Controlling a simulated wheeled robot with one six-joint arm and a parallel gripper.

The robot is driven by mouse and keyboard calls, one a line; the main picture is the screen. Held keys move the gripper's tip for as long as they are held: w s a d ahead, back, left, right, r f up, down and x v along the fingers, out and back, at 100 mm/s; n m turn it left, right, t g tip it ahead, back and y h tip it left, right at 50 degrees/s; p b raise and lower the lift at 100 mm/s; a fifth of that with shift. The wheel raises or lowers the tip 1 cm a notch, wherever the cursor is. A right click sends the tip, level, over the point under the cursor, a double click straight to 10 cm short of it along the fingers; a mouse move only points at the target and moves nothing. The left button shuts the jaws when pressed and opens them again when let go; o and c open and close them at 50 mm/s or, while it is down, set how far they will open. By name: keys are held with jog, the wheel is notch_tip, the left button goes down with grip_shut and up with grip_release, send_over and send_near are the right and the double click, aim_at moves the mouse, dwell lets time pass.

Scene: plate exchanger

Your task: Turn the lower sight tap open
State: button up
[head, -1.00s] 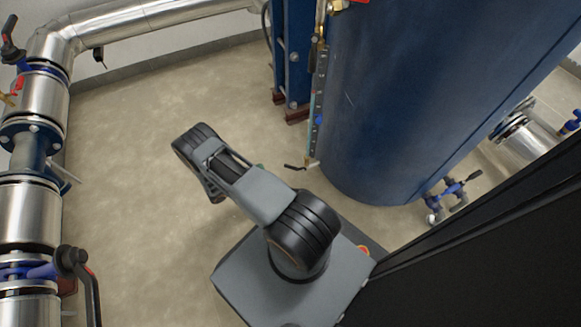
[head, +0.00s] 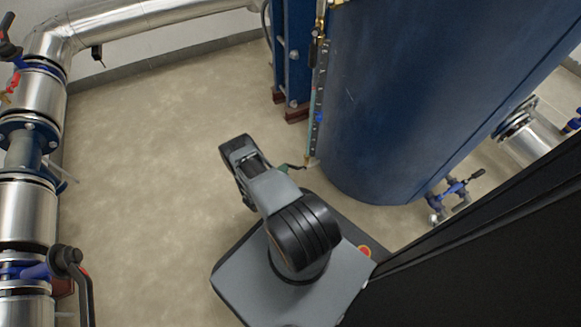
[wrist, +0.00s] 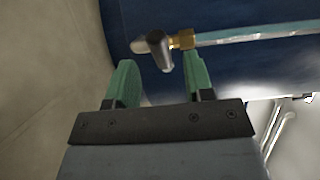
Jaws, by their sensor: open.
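The lower sight tap shows in the wrist view as a brass fitting (wrist: 183,39) with a dark handle (wrist: 158,48). It sits at the end of the pale sight tube (wrist: 250,35). My gripper (wrist: 159,62) is open, with its two green fingers apart and nothing held. The handle lies at the gap between the fingertips, nearer the right finger; I cannot tell whether it touches. In the head view the tap (head: 306,160) is at the foot of the sight gauge (head: 318,100), beside the blue tank. My arm hides most of the gripper there.
The large blue tank (head: 400,90) stands right behind the tap. A blue frame (head: 292,55) stands to its left. Silver pipes with valves (head: 27,205) run down the left side. A dark panel (head: 500,250) fills the lower right. The floor (head: 150,150) between is clear.

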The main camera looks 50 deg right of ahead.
aim_at(290, 166)
jog(key=shift+d+b, duration=0.45)
jog(key=shift+d, duration=1.85)
grip_shut()
